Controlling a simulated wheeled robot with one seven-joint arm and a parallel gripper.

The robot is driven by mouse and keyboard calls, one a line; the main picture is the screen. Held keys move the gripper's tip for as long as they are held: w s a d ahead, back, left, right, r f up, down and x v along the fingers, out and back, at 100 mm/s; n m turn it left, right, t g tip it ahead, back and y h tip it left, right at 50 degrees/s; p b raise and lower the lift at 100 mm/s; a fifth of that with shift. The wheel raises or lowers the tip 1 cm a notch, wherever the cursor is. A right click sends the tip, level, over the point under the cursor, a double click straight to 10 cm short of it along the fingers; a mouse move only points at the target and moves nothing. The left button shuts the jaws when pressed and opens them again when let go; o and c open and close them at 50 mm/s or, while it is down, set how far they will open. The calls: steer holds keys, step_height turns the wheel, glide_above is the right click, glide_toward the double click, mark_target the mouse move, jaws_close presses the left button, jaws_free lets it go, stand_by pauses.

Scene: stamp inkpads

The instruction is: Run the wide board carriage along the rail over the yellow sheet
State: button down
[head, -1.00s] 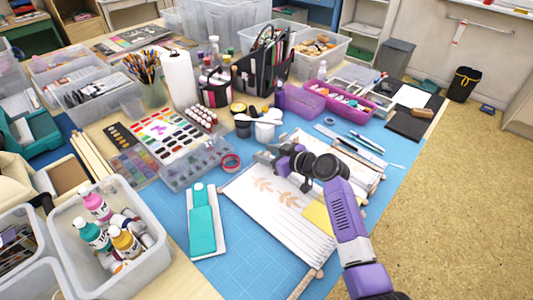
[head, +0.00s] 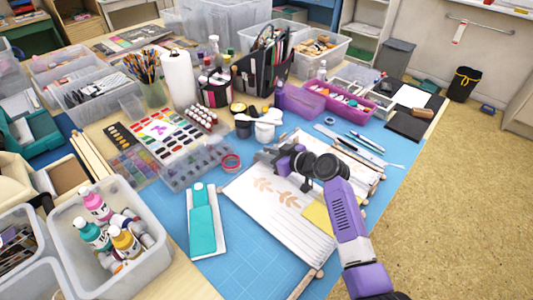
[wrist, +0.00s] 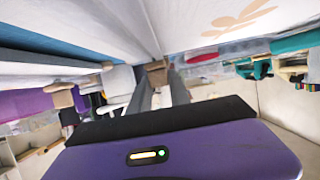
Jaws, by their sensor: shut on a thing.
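A wide white board (head: 262,206) with an orange leaf print lies on the blue mat, and is probably the carriage. The leaf print also shows in the wrist view (wrist: 240,22). A yellow sheet (head: 317,216) shows beside the board's right part, partly hidden behind my arm. My gripper (head: 265,156) is at the board's far edge. In the wrist view its two grey fingers (wrist: 158,88) are shut on a small brown wooden block (wrist: 156,66). I cannot clearly make out how the block joins the board, or which part is the rail.
A teal tool (head: 202,222) on a white card lies left of the board. A red tape roll (head: 231,162) and white cups (head: 265,130) stand close to my gripper. A purple tray (head: 345,103) is behind.

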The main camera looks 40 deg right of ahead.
mark_target(298, 183)
stand_by(0.7)
steer(key=s, duration=0.8)
steer(key=s+b, duration=0.1)
steer(key=s, duration=0.4)
steer(key=shift+d, duration=0.25)
steer(key=c, duration=1.2)
jaws_free()
step_height(298, 183, up, 20)
steer(key=p, duration=0.1)
steer(key=shift+p, duration=0.3)
